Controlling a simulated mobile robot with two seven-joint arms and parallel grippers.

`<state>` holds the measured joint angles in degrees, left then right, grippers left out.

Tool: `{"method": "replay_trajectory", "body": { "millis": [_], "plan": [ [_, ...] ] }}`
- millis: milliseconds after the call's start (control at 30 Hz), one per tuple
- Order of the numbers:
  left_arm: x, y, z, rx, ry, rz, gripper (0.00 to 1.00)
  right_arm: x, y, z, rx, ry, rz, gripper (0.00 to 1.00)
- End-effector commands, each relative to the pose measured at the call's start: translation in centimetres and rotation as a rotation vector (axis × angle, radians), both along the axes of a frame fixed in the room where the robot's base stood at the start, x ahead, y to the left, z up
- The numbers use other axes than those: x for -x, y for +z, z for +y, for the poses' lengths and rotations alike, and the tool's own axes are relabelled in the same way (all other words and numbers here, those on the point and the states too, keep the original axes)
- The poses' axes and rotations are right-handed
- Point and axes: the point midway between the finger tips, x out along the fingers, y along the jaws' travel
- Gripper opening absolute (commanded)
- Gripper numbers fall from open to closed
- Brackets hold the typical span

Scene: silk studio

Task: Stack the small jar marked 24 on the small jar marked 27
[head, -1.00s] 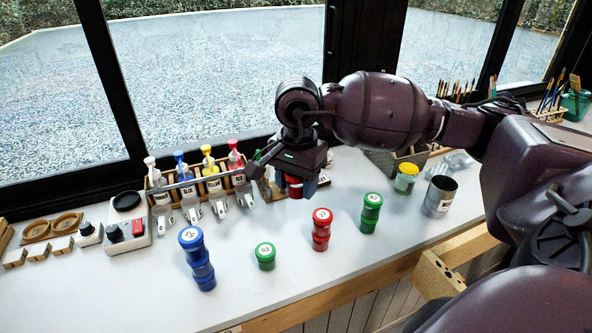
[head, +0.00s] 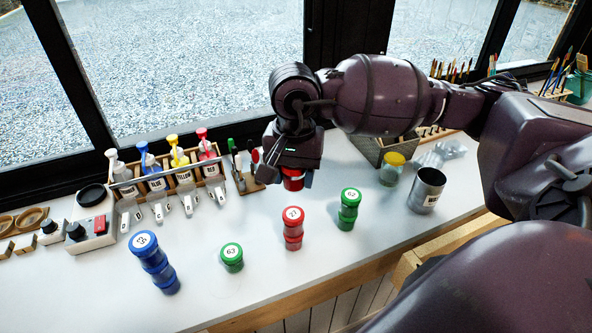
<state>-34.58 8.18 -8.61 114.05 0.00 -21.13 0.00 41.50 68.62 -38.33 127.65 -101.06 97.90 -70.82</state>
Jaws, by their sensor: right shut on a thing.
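My right gripper (head: 290,177) is shut on a red-lidded jar (head: 292,184), held above the table behind the red stack. The label on the held jar cannot be read, and the gripper covers much of it. A red jar (head: 293,215) with a white lid label, which looks like 27 or 21, tops an upright red stack (head: 293,242) nearer the front. The held jar is apart from this stack, above and behind it in the picture. My left gripper is not in view.
A green stack (head: 349,208) stands right of the red one. A single green jar marked 63 (head: 232,257) and a blue stack (head: 155,262) stand left. Behind are a bottle rack (head: 168,178), a yellow-lidded jar (head: 393,170) and a metal can (head: 427,190).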

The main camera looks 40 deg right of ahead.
Motion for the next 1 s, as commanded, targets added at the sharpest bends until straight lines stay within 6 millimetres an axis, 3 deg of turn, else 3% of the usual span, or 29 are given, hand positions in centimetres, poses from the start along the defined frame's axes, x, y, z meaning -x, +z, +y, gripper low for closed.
{"method": "replay_trajectory", "body": {
  "millis": [500, 700, 1000],
  "plan": [
    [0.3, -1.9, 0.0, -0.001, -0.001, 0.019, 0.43, 0.0, -4.2, 0.0, -0.002, 0.01, 0.004, 0.23],
    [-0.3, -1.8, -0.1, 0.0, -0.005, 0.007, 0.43, 0.0, -5.8, 0.0, -0.001, 0.01, 0.003, 0.23],
    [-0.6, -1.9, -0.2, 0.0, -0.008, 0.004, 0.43, 0.0, -6.8, 0.0, 0.0, 0.01, 0.001, 0.23]
  ]
}}
